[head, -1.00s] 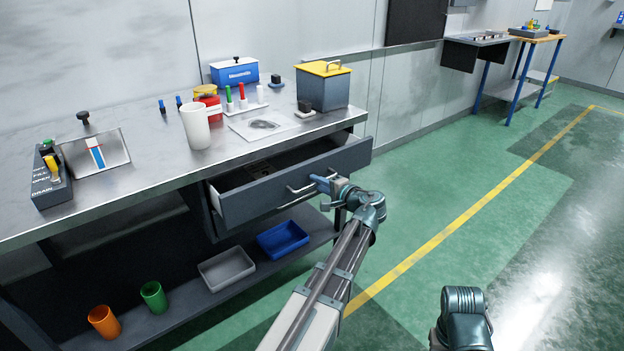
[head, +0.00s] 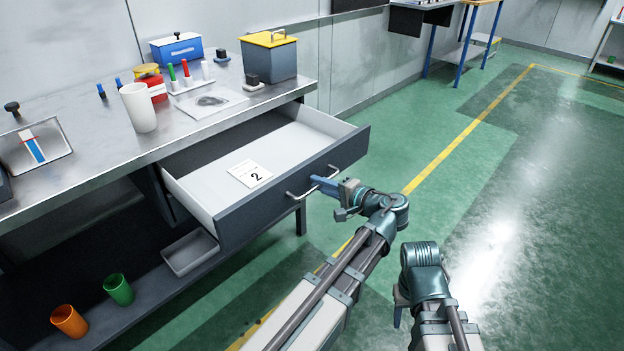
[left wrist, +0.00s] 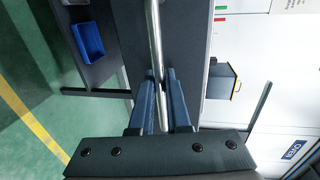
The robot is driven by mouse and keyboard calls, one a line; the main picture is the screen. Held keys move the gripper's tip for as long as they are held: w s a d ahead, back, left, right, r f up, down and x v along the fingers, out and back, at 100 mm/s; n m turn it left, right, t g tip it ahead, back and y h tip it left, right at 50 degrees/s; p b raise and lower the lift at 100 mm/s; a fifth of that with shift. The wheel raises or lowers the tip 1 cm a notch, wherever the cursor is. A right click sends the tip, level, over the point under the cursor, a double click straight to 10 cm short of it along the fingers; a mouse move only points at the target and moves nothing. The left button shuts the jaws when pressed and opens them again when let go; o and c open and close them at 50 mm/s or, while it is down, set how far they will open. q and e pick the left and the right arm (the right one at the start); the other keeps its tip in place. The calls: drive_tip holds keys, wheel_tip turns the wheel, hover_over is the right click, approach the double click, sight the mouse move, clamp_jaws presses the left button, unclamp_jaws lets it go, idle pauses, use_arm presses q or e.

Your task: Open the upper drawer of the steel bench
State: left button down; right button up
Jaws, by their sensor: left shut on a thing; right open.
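The steel bench (head: 80,112) stands at the left. Its upper drawer (head: 245,222) is pulled well out, showing a pale interior with a white card marked 2 (head: 250,173). My left gripper (head: 318,182) is shut on the bar handle (head: 298,193) on the drawer's dark front. In the left wrist view the handle bar (left wrist: 154,40) runs between the two blue fingers of my left gripper (left wrist: 160,80). My right gripper (head: 400,308) hangs empty over the floor at the lower middle, mostly hidden by its own wrist.
On the bench top are a white cup (head: 138,108), a grey box with yellow lid (head: 268,58), a blue box (head: 177,48) and markers. Orange (head: 69,321) and green (head: 118,289) cups and a grey tray (head: 188,254) sit on the lower shelf. The floor at right is clear.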

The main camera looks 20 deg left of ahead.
use_arm(q)
drive_tip(key=shift+s+d, duration=0.1)
drive_tip(key=shift+d, duration=0.1)
drive_tip(key=c, duration=1.2)
unclamp_jaws()
